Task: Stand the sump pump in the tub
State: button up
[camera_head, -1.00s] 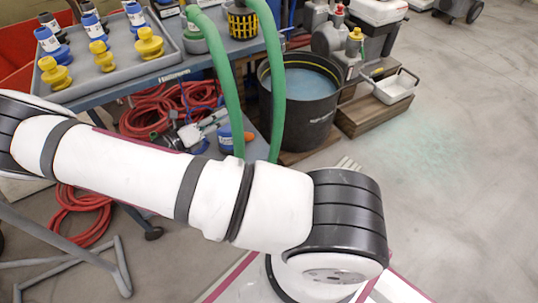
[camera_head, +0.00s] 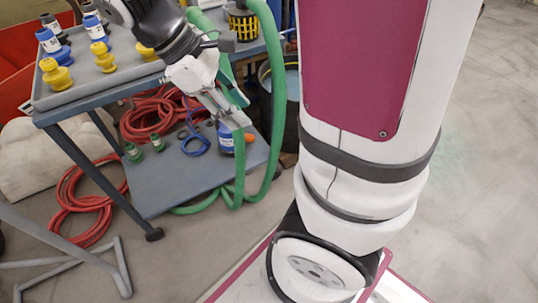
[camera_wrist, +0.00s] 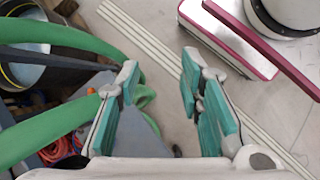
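The black round tub (camera_head: 292,112) stands on the floor beyond the cart, mostly hidden behind my arm in the head view. Its rim and pale water (camera_wrist: 22,72) show at the left of the wrist view. A yellow slotted basket-like unit (camera_head: 242,22), possibly the sump pump, is at the cart's upper right corner; I cannot confirm what it is. My gripper (camera_head: 238,110) points down at the cart's right side, beside the green hose. In the wrist view my gripper (camera_wrist: 162,105) has its teal-padded fingers wide apart with nothing between them.
Green hoses (camera_head: 272,110) loop down close to my gripper. The cart (camera_head: 110,88) carries a grey tray with blue and yellow fittings. Open floor lies at the right.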

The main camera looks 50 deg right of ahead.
jog(key=s+a+r+m+t+y, duration=0.2)
jog(key=s+a+m, duration=0.1)
jog(key=s, duration=0.5)
jog(key=s+a+r+m+t+y, duration=0.2)
jog(key=s+a+r+m, duration=0.1)
jog(key=s, duration=0.5)
jog(key=shift+s+a+r+m+y, duration=0.2)
jog(key=shift+s+a+m+y, duration=0.1)
jog(key=shift+a+m, duration=0.65)
jog(key=shift+w+a+r, duration=0.1)
notch_tip(320, 180, up, 33)
jog(key=t+p, duration=0.4)
jog(key=p, duration=2.7)
jog(key=shift+d+n, duration=0.25)
jog(key=shift+n, duration=0.1)
